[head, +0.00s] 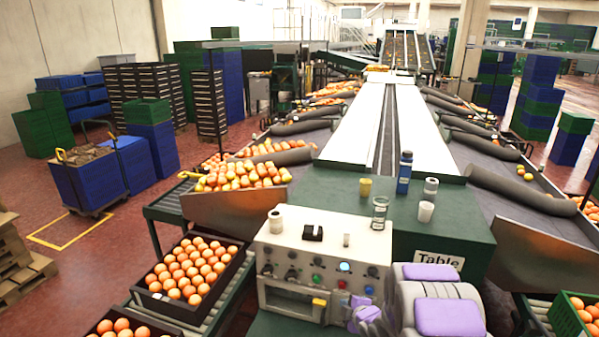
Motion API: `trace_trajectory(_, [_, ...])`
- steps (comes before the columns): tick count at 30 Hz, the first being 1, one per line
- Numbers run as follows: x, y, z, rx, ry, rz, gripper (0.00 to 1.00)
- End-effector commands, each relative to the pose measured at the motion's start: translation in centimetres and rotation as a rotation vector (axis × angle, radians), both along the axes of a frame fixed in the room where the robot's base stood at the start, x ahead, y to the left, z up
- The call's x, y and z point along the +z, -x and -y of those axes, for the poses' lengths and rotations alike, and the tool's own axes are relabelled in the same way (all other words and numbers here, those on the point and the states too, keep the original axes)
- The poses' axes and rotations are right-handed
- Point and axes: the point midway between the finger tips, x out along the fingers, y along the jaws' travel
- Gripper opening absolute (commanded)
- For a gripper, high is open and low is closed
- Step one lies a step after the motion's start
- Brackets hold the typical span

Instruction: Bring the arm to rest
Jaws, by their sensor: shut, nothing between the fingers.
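My arm is folded low at the bottom of the view, grey with purple panels, in front of the control panel. My gripper (364,314) is at its left side, close in front of the panel's lower right part. It is shut and empty. Part of my arm is cut off by the bottom edge.
The control panel (285,248) with knobs and lit buttons stands just ahead. Behind it, the green table (455,232) bears a blue bottle (404,172), a glass (380,213) and several cups. Crates of oranges (238,250) stand left, another green crate (562,318) right.

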Motion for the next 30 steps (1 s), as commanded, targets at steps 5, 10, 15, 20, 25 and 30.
trace_trajectory(5, [4.2,1.9,2.2,-0.16,-0.006,-0.138,0.0])
trace_trajectory(10, [7.5,5.5,3.9,-0.336,-0.036,-0.277,0.0])
trace_trajectory(15, [10.8,10.3,5.0,-0.521,-0.083,-0.405,0.0])
trace_trajectory(20, [13.8,15.7,5.2,-0.696,-0.143,-0.521,0.0])
trace_trajectory(25, [16.4,22.3,4.6,-0.877,-0.214,-0.649,0.0])
trace_trajectory(30, [18.8,29.6,3.3,-1.048,-0.284,-0.777,0.0])
